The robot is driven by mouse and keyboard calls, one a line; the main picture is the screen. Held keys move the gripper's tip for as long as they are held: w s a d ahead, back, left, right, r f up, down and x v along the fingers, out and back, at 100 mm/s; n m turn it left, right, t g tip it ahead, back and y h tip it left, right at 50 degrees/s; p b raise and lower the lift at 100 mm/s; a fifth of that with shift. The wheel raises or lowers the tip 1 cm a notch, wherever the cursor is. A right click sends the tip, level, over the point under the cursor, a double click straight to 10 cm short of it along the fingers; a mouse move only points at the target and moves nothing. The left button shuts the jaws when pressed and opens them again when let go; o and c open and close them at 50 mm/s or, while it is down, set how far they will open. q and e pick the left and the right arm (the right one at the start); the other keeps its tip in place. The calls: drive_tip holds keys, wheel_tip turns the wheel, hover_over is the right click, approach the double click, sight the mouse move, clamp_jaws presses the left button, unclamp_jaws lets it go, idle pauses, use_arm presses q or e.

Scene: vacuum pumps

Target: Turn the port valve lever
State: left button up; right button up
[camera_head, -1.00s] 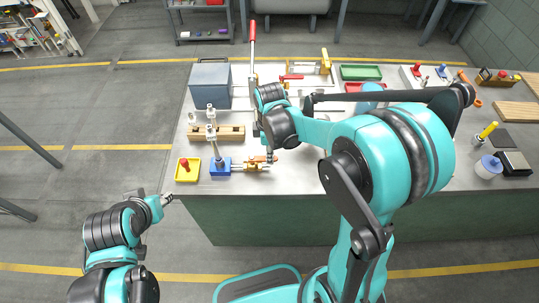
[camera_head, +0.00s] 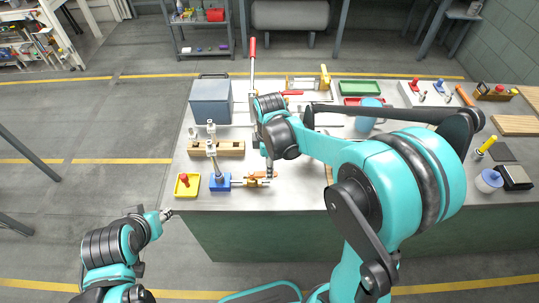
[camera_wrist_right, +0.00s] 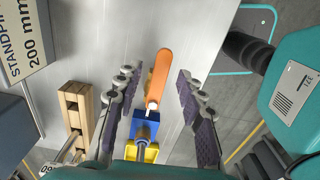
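The port valve lever is an orange handle (camera_head: 262,175) on a brass valve (camera_head: 250,183), joined to a blue block (camera_head: 220,182) near the table's front edge. In the right wrist view the orange lever (camera_wrist_right: 158,76) lies lengthwise between my fingers, with the blue block (camera_wrist_right: 147,125) below it. My right gripper (camera_wrist_right: 157,72) is open, one finger on each side of the lever, with a gap to both. In the head view my right gripper (camera_head: 269,172) is at the lever, mostly hidden by its arm. My left gripper (camera_head: 166,214) is off the table's front-left edge; its fingers are too small to read.
A yellow tray (camera_head: 178,192) with a red knob sits left of the blue block. A wooden block (camera_head: 230,148) and a grey-blue box (camera_head: 211,102) stand behind. A pump with a tall red handle (camera_head: 252,50) rises further back. Bare tabletop (camera_head: 300,190) lies right of the valve.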

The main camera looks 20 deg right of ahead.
wheel_tip(320, 180, up, 10)
drive_tip(key=shift+r, duration=0.15)
idle(0.6)
drive_tip(key=s+d+f+m+t+b, duration=0.2)
drive_tip(key=s+f+m+t+b, duration=0.3)
drive_tip(key=s+m, duration=0.7)
drive_tip(key=shift+s+d+f+m+t, duration=0.2)
drive_tip(key=shift+d+f+m+t, duration=0.2)
drive_tip(key=shift+f+m+t, duration=0.85)
drive_tip(key=shift+r+m, duration=0.25)
drive_tip(key=shift+r, duration=0.1)
